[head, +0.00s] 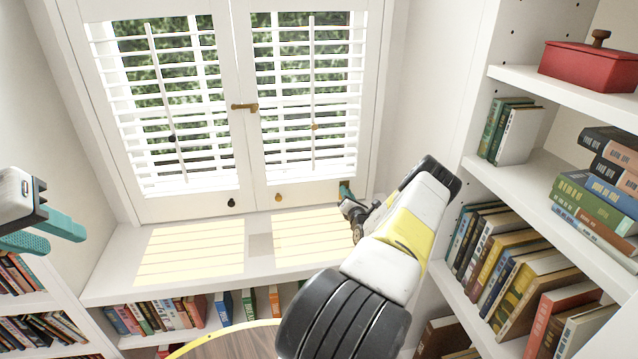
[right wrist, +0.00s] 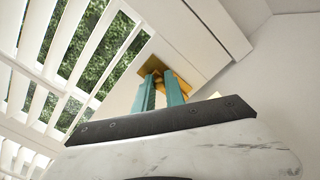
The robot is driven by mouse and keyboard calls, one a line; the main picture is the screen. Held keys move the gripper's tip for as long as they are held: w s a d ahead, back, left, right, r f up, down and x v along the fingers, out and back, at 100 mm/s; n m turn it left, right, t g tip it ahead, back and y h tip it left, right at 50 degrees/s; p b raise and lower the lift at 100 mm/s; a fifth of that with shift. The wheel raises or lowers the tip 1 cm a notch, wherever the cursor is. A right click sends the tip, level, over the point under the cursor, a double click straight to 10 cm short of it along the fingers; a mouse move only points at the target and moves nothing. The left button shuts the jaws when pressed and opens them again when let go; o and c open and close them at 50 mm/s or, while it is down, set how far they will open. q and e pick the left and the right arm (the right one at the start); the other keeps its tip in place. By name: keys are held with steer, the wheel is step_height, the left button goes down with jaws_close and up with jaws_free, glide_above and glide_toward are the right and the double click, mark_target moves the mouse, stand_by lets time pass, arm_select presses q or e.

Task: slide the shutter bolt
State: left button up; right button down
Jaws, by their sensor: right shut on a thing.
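A pair of white louvred shutters (head: 246,150) stands closed in the window. A brass bolt fitting (right wrist: 152,69) sits at the lower right corner of the right shutter. My right gripper (head: 345,188) reaches this corner, and its teal fingers (right wrist: 164,84) are shut on the brass piece in the right wrist view. The fingers and arm hide much of the fitting in the head view. A brass latch (head: 244,106) lies level across the seam between the shutters. My left gripper (head: 64,237) is open and empty at the far left, away from the window.
A white sill (head: 190,285) with sunlit stripes runs below the shutters, with books under it. A dark knob (head: 231,203) and a brass knob (head: 278,196) sit on the bottom rails. A bookcase with a red box (head: 590,66) stands right of my right arm.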

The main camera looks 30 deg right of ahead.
steer(key=shift+s+f, duration=0.1)
steer(key=shift+f, duration=0.95)
steer(key=c, duration=1.4)
jaws_free()
steer(key=v, duration=0.7)
steer(key=shift+s, duration=0.3)
steer(key=shift+a+r, duration=0.1)
